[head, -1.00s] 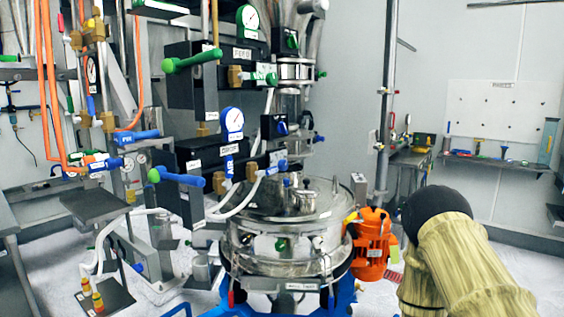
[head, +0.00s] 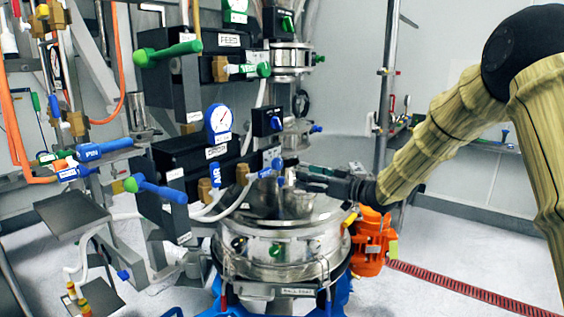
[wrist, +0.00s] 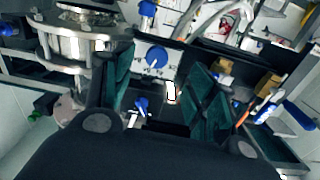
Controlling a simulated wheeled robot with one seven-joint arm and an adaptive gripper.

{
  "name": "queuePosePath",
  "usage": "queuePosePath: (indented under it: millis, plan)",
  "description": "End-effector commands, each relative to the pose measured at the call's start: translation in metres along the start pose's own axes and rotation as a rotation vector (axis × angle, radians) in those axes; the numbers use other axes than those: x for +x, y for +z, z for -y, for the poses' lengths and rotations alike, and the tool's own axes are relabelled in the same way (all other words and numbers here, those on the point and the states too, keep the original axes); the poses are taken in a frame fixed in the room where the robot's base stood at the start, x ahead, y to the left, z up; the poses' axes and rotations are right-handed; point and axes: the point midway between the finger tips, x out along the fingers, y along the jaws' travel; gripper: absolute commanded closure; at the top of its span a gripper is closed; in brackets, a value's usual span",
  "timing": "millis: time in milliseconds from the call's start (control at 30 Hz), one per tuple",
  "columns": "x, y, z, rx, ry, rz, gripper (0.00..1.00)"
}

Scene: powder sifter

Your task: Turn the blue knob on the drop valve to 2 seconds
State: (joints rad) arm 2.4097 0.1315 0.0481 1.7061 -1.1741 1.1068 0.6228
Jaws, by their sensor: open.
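A round blue knob (head: 276,123) sits on the front of a small black box at the right end of the lower, blue-marked valve assembly (head: 180,155). In the wrist view a blue knob (wrist: 157,56) shows on a light plate, ahead of and between my fingers. My gripper (head: 288,175) comes in from the right, below the knob and close to a small blue-handled fitting (head: 277,163). In the wrist view my gripper (wrist: 160,90) is open, with dark green pads apart and nothing held. The knob's scale marks are too small to read.
A green-marked valve assembly (head: 175,75) stands above.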

Motion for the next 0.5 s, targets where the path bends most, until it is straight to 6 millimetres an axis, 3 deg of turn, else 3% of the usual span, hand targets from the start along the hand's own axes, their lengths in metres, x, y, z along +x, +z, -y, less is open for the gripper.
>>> queuePosePath:
  millis: [100,267,500]
  plan:
    - [0.001,-0.016,-0.001,-0.016,-0.013,-0.009,0.43]
    - [0.012,-0.018,-0.003,-0.016,-0.01,-0.01,0.43]
    - [0.049,-0.019,-0.003,-0.016,-0.009,-0.01,0.43]
